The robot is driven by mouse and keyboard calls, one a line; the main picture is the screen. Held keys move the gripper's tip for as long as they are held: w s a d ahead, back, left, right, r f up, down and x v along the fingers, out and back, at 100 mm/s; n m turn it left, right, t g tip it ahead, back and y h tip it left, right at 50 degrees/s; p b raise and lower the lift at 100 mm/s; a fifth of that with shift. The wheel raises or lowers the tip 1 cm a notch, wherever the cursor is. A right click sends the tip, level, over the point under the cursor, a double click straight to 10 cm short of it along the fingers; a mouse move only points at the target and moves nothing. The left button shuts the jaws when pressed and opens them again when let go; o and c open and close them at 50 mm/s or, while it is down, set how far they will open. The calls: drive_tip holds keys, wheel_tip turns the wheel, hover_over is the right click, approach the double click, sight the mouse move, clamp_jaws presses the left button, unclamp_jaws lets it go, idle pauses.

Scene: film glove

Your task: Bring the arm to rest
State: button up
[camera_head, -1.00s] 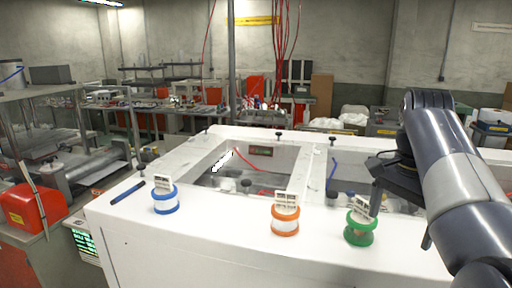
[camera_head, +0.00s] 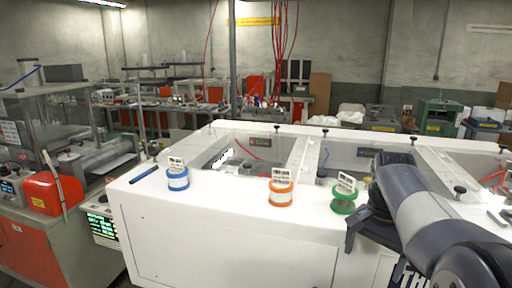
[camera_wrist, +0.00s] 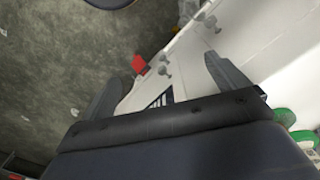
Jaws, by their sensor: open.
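My arm (camera_head: 425,205) reaches in from the lower right in the head view, bent at the wrist. My gripper (camera_head: 365,236) hangs in front of the white glovebox bench's front edge, close to the green spool, partly hidden by the arm. In the wrist view my gripper (camera_wrist: 165,82) has its two dark fingers spread wide, with nothing held between them. The green spool (camera_head: 343,200) stands upright on the bench (camera_head: 235,215). It also shows at the right edge of the wrist view (camera_wrist: 303,138), apart from the fingers.
A blue spool (camera_head: 178,179) and an orange spool (camera_head: 280,193) stand left of the green one, each with a small label card. A blue marker (camera_head: 144,173) lies at the bench's left. A red machine (camera_head: 55,192) stands on the left-hand bench. Grey floor (camera_wrist: 50,60) shows in the wrist view.

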wheel_tip(320, 180, down, 14)
drive_tip(key=a+n, duration=0.2)
drive_tip(key=shift+w+a+n, duration=0.4)
drive_tip(key=shift+w, duration=0.05)
drive_tip(key=shift+r, duration=0.15)
